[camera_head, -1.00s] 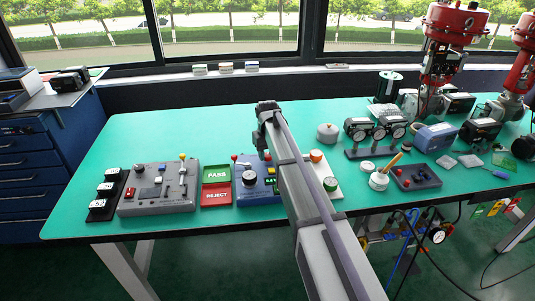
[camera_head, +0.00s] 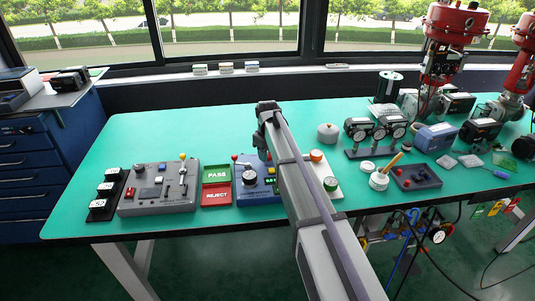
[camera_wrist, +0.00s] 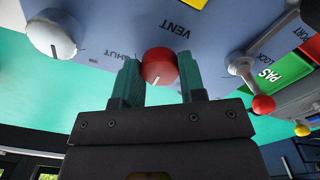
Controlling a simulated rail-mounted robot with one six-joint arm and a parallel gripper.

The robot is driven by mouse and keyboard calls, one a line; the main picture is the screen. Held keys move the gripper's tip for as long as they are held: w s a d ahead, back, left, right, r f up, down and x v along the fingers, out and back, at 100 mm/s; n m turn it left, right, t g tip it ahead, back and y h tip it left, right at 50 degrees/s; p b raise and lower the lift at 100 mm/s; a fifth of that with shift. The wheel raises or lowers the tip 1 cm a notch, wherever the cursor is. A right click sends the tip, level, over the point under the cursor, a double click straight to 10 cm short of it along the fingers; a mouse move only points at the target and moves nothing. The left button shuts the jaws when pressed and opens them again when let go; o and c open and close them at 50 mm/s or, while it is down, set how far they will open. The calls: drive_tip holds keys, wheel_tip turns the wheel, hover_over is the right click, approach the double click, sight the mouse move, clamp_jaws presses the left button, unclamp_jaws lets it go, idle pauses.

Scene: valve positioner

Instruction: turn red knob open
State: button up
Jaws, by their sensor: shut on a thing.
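The red knob (camera_wrist: 159,66) is on the blue-grey panel (camera_wrist: 110,30) in the wrist view, between the words SHUT and VENT. Its white mark points down toward my gripper and slightly left. My gripper (camera_wrist: 160,82) is shut on the knob, one greenish finger on each side.
A white knob (camera_wrist: 50,36) and a red-tipped toggle lever (camera_wrist: 250,88) flank the red knob. The PASS tray (camera_head: 216,173) and REJECT tray (camera_head: 215,194) lie left of the unit. A plate with a green button (camera_head: 330,184) stands right. The bench behind is mostly clear.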

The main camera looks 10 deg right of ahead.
drive_tip(key=o, duration=0.9)
wheel_tip(320, 180, up, 11)
drive_tip(key=p, duration=1)
drive_tip(key=shift+f+p, duration=0.1)
drive_tip(key=shift+p, duration=0.3)
drive_tip(key=s+m, duration=0.2)
drive_tip(key=s, duration=0.8)
drive_tip(key=s+m, duration=0.2)
drive_tip(key=s, duration=0.9)
drive_tip(key=s+m, duration=0.2)
drive_tip(key=s, duration=0.8)
drive_tip(key=shift+s, duration=0.35)
